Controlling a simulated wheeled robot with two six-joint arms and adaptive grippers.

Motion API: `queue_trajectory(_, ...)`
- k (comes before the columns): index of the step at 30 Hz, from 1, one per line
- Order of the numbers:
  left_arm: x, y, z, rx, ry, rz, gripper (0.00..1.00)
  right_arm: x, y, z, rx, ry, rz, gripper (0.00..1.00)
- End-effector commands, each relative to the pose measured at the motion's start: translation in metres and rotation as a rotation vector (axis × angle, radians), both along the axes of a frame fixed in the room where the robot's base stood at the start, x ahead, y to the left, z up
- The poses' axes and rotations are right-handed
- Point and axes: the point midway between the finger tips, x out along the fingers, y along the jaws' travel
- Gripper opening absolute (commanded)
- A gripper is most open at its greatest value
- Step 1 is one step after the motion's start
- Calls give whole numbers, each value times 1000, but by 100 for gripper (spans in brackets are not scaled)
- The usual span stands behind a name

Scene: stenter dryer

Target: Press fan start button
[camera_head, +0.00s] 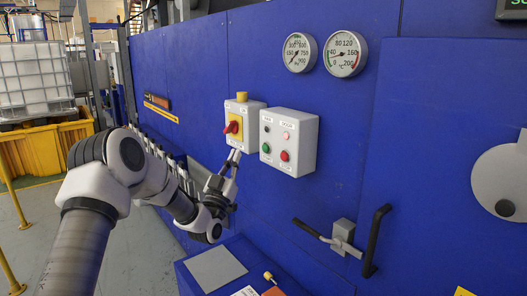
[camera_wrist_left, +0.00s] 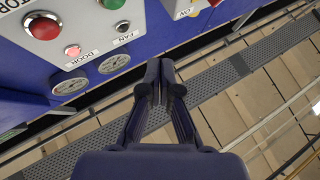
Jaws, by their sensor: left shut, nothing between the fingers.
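The grey control box (camera_head: 290,172) is on the blue machine wall, with labels that seem to read FAN and DOOR. Its green button (camera_head: 266,148) is at the lower left, under a dark lamp (camera_head: 267,129). The green button also shows at the top of the wrist view (camera_wrist_left: 112,4). My left gripper (camera_head: 233,158) is shut and empty, left of the green button and slightly lower, near the bottom of the switch box. In the wrist view its fingertips (camera_wrist_left: 160,68) touch neither the green button nor the box. My right gripper is out of view.
A red button (camera_head: 284,156) and a lit pinkish lamp (camera_head: 286,135) are beside the green button. A switch box (camera_head: 246,143) with a red rotary handle adjoins the control box's left. Two gauges (camera_head: 300,52) are above. A black door handle (camera_head: 373,240) sticks out lower right.

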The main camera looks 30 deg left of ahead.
Motion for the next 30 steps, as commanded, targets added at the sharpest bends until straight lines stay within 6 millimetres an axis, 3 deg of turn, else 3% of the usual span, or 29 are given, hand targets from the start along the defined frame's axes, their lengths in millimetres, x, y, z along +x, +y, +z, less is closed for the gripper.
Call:
queue_trajectory(13,56,-24,-3,1,-2,-2,0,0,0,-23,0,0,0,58)
queue_trajectory(30,61,-26,0,-2,0,-1,0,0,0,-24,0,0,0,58)
